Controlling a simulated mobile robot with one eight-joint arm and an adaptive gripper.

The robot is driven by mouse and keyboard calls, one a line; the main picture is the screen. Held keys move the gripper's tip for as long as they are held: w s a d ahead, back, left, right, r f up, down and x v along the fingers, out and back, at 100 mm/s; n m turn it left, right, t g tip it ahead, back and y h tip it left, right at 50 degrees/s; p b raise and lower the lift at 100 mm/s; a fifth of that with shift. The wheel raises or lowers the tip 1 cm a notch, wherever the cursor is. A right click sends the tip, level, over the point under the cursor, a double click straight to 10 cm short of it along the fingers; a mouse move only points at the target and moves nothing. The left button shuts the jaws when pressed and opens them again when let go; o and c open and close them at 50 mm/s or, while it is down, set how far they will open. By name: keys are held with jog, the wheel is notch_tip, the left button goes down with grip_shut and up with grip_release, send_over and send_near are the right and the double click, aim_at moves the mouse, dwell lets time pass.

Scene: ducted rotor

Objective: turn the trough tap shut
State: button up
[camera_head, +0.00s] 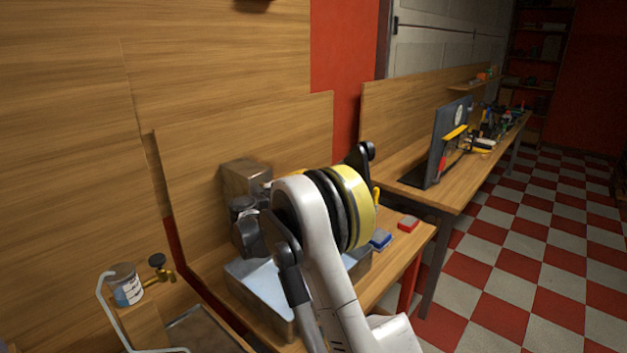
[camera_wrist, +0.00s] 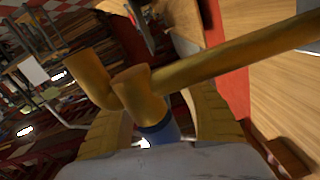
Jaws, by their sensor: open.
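In the wrist view, a brass tap (camera_wrist: 133,85) fills the middle, close up, with a pipe running to the upper right and a bent spout to the left. A blue part (camera_wrist: 157,132) adjoins the brass body from below. My gripper (camera_wrist: 158,122) is open, its yellow ridged fingers on either side of the blue part. I cannot tell whether they touch it. In the head view, my arm hides the gripper and most of this area. The metal trough (camera_head: 248,291) with pale blue water stands on the bench beneath my arm.
A smaller brass tap (camera_head: 163,275) with a dark knob stands at lower left, beside a labelled jar (camera_head: 126,287). A metal box (camera_head: 243,178) is behind the trough. A blue block (camera_head: 381,239) and red block (camera_head: 408,224) lie at the bench's right. Checkered floor is clear at right.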

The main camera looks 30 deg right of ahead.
jog(key=v, duration=1)
jog(key=shift+a, duration=0.4)
jog(key=shift+s, duration=0.1)
jog(key=s+r+n+y, duration=0.1)
jog(key=s+n+y, duration=0.8)
jog(key=s, duration=0.9)
jog(key=s+a+f+n+y, duration=0.3)
jog(key=s+a, duration=0.3)
jog(key=s, duration=0.3)
jog(key=s+a+f+n+y, duration=0.3)
jog(key=s+a, duration=0.4)
jog(key=s, duration=0.3)
jog(key=shift+s+n+t+y, duration=0.3)
jog(key=shift+n+t+y, duration=0.15)
jog(key=shift+y, duration=0.45)
